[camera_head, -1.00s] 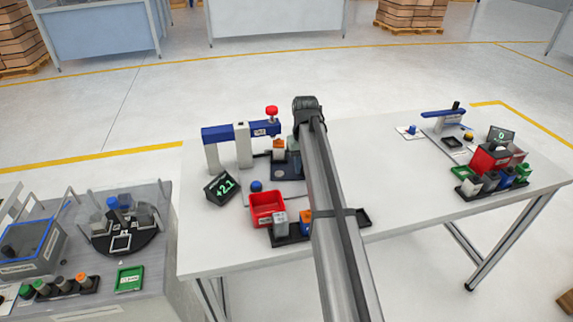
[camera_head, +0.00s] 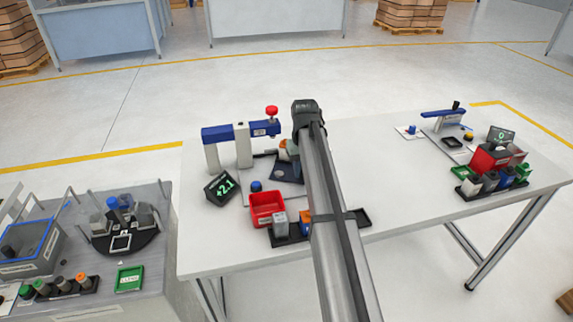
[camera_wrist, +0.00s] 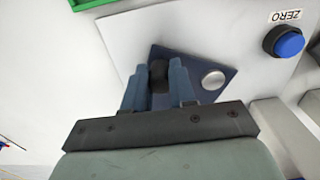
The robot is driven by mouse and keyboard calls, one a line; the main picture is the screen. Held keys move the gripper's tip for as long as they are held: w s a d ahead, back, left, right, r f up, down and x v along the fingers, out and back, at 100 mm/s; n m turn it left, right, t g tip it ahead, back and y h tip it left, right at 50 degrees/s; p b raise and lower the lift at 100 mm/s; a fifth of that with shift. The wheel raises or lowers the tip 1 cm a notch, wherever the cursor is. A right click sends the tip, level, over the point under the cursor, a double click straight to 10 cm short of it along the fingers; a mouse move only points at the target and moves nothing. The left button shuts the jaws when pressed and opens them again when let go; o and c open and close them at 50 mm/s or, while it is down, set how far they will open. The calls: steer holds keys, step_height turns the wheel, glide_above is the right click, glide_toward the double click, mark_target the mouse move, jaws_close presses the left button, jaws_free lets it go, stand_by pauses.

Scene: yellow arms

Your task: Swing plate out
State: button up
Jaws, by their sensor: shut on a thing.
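The dark blue plate (camera_head: 287,173) lies under the blue-and-white press on the left half of the table, partly hidden by my arm. In the wrist view the plate (camera_wrist: 225,66) sits at an angle, with a round silver disc (camera_wrist: 213,79) on it and a black knob (camera_wrist: 159,72) standing at its edge. My gripper (camera_wrist: 156,76) is shut on the black knob, one blue finger on each side. In the head view my arm mostly hides the gripper.
The press (camera_head: 241,134) with a red knob stands just left of my arm. A blue ZERO button (camera_wrist: 288,43), a display reading +2.1 (camera_head: 221,187) and a red bin (camera_head: 267,208) are close by.

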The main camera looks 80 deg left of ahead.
steer(key=shift+s, duration=0.3)
steer(key=shift+s+d, duration=0.5)
steer(key=shift+d, duration=0.1)
steer(key=shift+s+d, duration=0.1)
steer(key=shift+d, duration=0.1)
stand_by(0.3)
steer(key=shift+s+d, duration=0.55)
steer(key=shift+d, duration=0.1)
steer(key=shift+s+d, duration=0.1)
